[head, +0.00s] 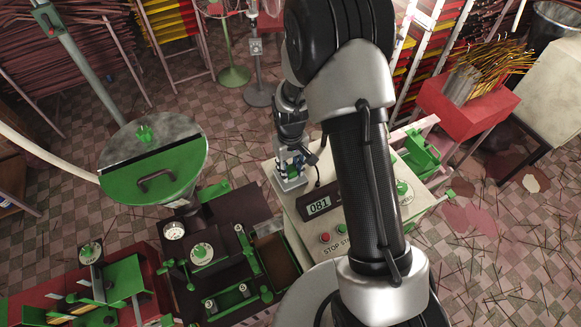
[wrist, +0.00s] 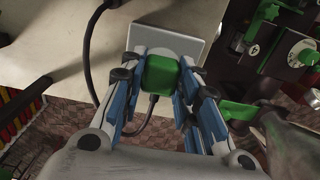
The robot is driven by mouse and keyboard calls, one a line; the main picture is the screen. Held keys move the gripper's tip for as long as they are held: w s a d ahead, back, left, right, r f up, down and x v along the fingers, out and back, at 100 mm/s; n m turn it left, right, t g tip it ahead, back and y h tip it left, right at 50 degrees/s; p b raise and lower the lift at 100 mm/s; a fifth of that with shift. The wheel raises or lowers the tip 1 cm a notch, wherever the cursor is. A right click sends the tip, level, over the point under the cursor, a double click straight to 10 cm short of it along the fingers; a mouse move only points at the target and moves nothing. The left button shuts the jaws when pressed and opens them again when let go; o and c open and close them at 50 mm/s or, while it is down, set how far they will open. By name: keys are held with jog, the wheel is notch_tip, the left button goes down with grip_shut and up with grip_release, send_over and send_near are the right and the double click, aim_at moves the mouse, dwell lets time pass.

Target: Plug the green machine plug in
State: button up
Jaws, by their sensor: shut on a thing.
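The green plug (wrist: 159,73) sits between the fingertips of my gripper (wrist: 158,80) in the wrist view, with fingers closed on both sides of it. Its dark cable (wrist: 150,112) hangs from the near side and curves away below. A pale grey plate (wrist: 172,44) at the edge of the cream top lies just beyond the plug. I cannot tell whether the plug touches it; any socket openings are hidden. In the head view my gripper (head: 293,166) is over the same plate (head: 289,183), and the plug is not clearly seen.
The cream machine box (head: 300,222) carries a display reading 081 and red and green buttons. A black cable (wrist: 91,62) runs over its top. A green-lidded hopper (head: 150,180) and dark green-fitted machine (head: 215,240) stand left. A red stand (head: 465,105) is at right.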

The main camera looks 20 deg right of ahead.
jog(key=shift+f, duration=0.2)
jog(key=o, duration=1.1)
jog(key=shift+r, duration=0.1)
notch_tip(320, 180, up, 12)
jog(key=shift+f, duration=0.1)
